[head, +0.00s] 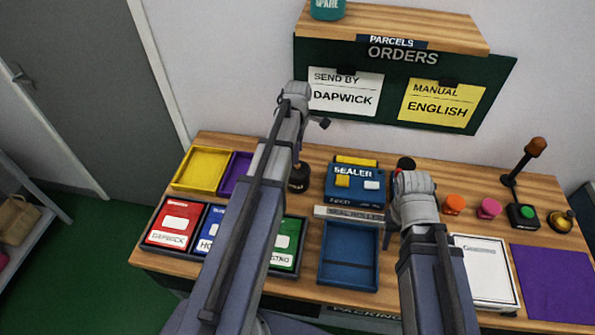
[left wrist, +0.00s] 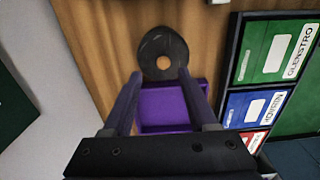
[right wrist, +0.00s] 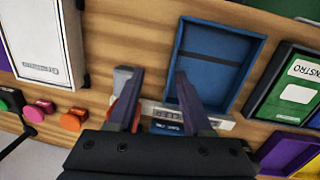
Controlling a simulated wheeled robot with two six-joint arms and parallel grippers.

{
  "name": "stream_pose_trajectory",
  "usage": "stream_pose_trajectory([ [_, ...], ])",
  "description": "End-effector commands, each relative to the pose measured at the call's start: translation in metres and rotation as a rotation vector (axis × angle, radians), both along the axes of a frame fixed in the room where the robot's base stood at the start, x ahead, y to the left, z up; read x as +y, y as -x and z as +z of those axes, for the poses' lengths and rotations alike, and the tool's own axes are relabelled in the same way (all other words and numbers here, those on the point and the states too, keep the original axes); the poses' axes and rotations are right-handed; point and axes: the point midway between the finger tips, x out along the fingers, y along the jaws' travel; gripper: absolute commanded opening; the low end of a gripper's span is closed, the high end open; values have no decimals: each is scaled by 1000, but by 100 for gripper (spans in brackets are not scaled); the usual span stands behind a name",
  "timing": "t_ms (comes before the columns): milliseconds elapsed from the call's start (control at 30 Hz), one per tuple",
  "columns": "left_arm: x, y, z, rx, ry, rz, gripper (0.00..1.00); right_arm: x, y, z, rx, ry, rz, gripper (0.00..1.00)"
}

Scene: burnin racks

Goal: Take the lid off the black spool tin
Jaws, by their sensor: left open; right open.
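The black spool tin (head: 298,178) stands on the wooden bench, partly hidden by my left arm in the head view. In the left wrist view I see a round black top (left wrist: 150,48) with a tan centre, seemingly this tin; I cannot make out the lid seam. My left gripper (head: 303,110) is open and empty. In the left wrist view its fingertips (left wrist: 160,74) point toward the near edge of the black round; contact cannot be told. My right gripper (head: 392,225) is open and empty over the bench, and its fingertips (right wrist: 158,74) show near the blue tray.
A yellow tray (head: 203,168) and a purple tray (head: 236,180) lie left of the tin. The blue sealer (head: 340,192) stands to its right, with an empty blue tray (head: 348,255) in front. Red, blue and green cards (head: 285,243) fill the front left. Buttons stand at right.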

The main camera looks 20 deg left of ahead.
Motion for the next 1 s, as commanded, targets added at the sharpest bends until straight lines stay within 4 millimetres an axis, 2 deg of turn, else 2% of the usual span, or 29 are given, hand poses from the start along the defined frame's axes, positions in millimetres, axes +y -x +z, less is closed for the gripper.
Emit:
stream_pose_trajectory([
  [33,-1,2,-10,0,0,0,59,0,0,-10,0,0,0,50],
  [300,-2,6,-43,0,0,0,59,0,0,-43,0,0,0,50],
  [633,-2,6,-45,0,0,0,59,0,0,-45,0,0,0,50],
  [1000,-2,6,-45,0,0,0,18,0,0,-45,0,0,0,50],
])
